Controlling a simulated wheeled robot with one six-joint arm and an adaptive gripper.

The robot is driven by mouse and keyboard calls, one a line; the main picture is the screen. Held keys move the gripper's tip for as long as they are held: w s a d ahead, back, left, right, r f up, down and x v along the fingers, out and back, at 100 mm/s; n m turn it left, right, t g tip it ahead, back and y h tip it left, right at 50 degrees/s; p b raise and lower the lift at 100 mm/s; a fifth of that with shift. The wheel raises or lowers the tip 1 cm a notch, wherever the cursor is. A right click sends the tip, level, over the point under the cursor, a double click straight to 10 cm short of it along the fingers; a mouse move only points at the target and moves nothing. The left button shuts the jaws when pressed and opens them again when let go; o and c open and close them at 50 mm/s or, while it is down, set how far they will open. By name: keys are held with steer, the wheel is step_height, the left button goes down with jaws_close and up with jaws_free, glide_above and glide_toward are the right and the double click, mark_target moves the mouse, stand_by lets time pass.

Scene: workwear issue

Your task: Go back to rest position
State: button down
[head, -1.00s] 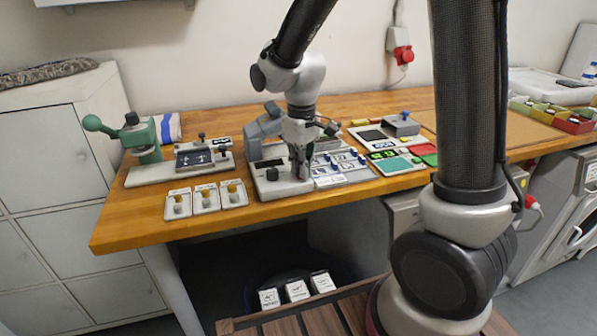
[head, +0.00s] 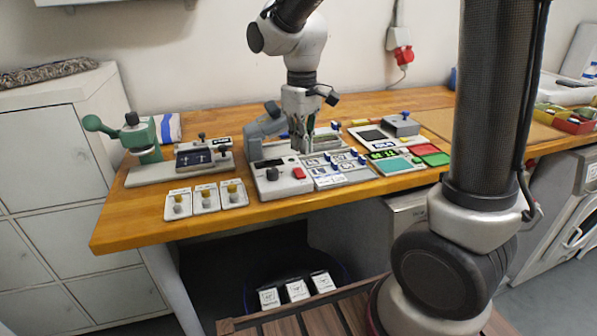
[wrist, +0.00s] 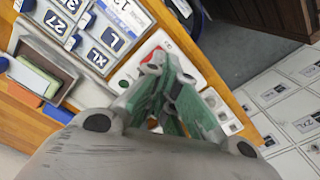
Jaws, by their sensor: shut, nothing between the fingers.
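My gripper (head: 303,150) is shut and empty. In the head view it hangs pointing down above the workbench, over the back of the grey device with a red button and black knob (head: 281,178). It appears clear of the device. In the wrist view my gripper's green-padded fingers (wrist: 160,82) come together at the tips, with the red button (wrist: 152,58) partly hidden behind them. The fingertips hide part of the device.
The wooden workbench (head: 130,220) holds a green lever press (head: 142,140), several size-tile panels (head: 340,170), and small boxes with knobs (head: 206,197). A grey and green pad device (head: 397,162) is to the right. Above the bench is open air.

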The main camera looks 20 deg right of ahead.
stand_by(0.3)
steer(key=s+d+r+m+t, duration=0.2)
steer(key=s+d+r+m, duration=0.1)
steer(key=s+d, duration=0.4)
steer(key=s+d+r+m+t, duration=0.2)
steer(key=s+d+r, duration=0.3)
steer(key=s+d, duration=0.3)
steer(key=s+m, duration=0.1)
steer(key=s, duration=0.3)
steer(key=shift+r, duration=0.2)
steer(key=shift+a, duration=0.1)
